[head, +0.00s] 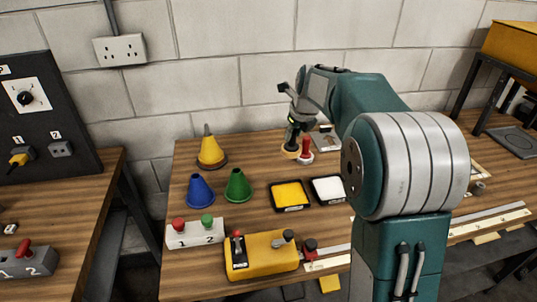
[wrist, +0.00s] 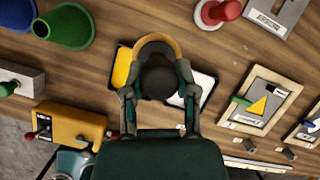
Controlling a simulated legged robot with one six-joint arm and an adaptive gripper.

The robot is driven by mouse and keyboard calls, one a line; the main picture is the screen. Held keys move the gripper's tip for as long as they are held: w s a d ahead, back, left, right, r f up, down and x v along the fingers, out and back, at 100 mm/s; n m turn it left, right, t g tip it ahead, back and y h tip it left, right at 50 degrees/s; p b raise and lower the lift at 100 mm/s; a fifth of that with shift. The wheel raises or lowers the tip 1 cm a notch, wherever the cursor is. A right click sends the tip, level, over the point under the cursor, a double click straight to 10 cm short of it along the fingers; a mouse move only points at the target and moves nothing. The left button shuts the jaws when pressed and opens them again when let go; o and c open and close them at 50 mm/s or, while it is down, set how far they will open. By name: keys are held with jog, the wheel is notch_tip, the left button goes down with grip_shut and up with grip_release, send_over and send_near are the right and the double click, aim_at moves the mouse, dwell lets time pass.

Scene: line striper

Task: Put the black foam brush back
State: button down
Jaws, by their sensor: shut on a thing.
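My gripper (head: 294,128) is over the back of the bench, shut on a black, rounded thing, which I take to be the black foam brush (wrist: 158,82). In the wrist view it sits between the two fingers of my gripper (wrist: 158,72). A tan round ring or disc (head: 290,152) shows just below the gripper; in the wrist view its curved edge (wrist: 158,43) shows behind the black part. I cannot tell whether brush and disc touch or are one piece. A red-handled piece on a white round base (head: 305,150) stands just right of it, also in the wrist view (wrist: 220,12).
A yellow paint tray (head: 289,195) and a white paint tray (head: 328,189) lie in front. Blue (head: 199,190), green (head: 237,186) and yellow (head: 210,150) cones stand left. A button box (head: 195,234) and a yellow lever box (head: 262,254) are at the front. A grey stencil plate (wrist: 272,18) lies beyond the red-handled piece.

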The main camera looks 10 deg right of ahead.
jog(key=shift+w+a+f, duration=0.85)
jog(key=shift+w+f, duration=0.65)
jog(key=shift+f, duration=0.4)
jog(key=shift+w+a+f, duration=0.8)
jog(key=shift+w+f, duration=0.75)
jog(key=shift+f, duration=0.3)
jog(key=shift+w+a+f, duration=0.85)
jog(key=shift+w+f, duration=0.65)
jog(key=shift+f, duration=0.4)
jog(key=shift+f, duration=0.1)
jog(key=shift+c, duration=1.9)
grip_release()
